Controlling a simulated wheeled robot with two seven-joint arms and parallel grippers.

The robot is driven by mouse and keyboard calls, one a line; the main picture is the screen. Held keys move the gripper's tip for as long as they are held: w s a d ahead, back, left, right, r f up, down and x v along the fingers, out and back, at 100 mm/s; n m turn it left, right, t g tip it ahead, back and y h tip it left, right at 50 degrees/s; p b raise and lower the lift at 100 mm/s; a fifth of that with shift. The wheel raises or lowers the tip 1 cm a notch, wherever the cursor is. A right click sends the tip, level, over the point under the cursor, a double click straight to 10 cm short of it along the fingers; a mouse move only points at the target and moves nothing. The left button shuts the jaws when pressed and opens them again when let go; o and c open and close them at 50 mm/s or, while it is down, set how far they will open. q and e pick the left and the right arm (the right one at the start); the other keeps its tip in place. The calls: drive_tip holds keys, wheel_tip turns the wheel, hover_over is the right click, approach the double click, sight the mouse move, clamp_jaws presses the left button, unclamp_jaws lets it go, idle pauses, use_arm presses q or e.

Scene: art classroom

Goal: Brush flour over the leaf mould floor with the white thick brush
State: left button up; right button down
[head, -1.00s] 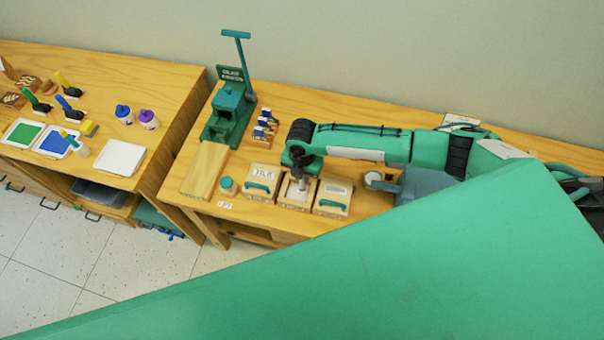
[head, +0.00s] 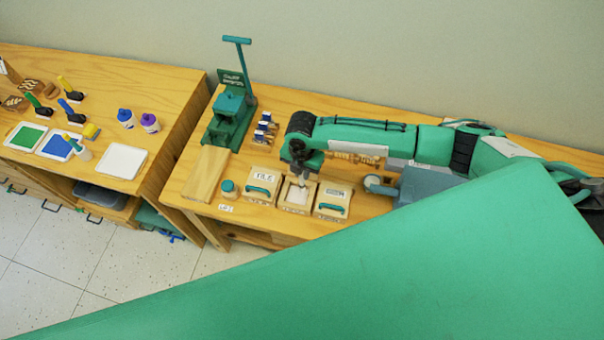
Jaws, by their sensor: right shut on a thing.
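Three wooden mould boxes stand side by side on the right table. The middle one (head: 296,207) is open, with a pale floor inside; I take it for the leaf mould, but no leaf shape can be made out. My right gripper (head: 301,177) is above the middle box, pointing down and shut. It holds a pale, thin thing that reaches down into the box, apparently the white thick brush (head: 300,183). The brush is mostly hidden by the gripper, and whether its tip touches the floor is unclear. My left gripper is not in view.
A lidded box (head: 263,184) stands left of the open box, another (head: 332,201) to its right. A small teal-lidded jar (head: 228,189), a wooden board (head: 207,173) and a green press (head: 229,118) stand further left. Paint trays and bottles are on the left table (head: 160,95).

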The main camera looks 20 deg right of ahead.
drive_tip(key=shift+r, duration=2.35)
